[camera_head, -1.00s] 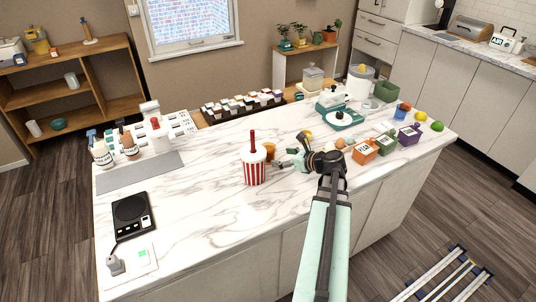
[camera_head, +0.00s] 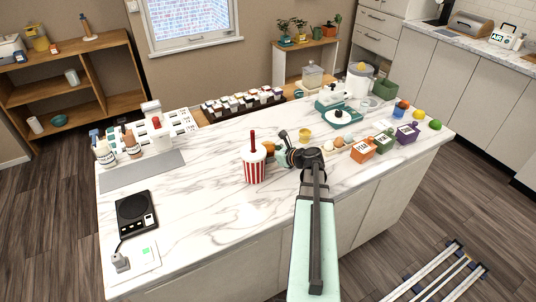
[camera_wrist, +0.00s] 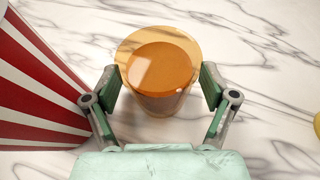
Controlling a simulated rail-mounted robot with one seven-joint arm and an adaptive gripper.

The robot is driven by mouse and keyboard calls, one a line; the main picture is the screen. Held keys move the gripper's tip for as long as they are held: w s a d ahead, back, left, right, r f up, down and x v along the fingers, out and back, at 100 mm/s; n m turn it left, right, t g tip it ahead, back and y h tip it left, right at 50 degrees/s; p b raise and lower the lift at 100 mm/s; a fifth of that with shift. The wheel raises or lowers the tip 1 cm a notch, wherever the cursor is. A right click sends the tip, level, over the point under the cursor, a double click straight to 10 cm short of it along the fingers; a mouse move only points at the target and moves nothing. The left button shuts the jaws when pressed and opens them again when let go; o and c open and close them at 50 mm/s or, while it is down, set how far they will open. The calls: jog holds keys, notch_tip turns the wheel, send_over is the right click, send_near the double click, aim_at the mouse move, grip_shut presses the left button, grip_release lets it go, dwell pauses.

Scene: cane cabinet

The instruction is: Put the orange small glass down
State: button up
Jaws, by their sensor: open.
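The orange small glass (camera_wrist: 158,72) stands upright on the marble countertop in the wrist view, between the two open green fingers of my gripper (camera_wrist: 158,90). A gap seems to show between the fingers and the glass, though contact on the left side is hard to tell. In the head view the glass (camera_head: 269,147) is a small orange patch behind the striped cup, partly hidden by my gripper (camera_head: 279,150).
A red-and-white striped cup (camera_head: 254,165) with a straw stands close on the left; it also fills the wrist view's left side (camera_wrist: 35,90). A yellow bowl-like item (camera_head: 305,135) is to the right. The marble counter (camera_head: 205,205) is clear in front.

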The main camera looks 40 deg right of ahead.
jog(key=c, duration=1.6)
jog(key=shift+r, duration=0.2)
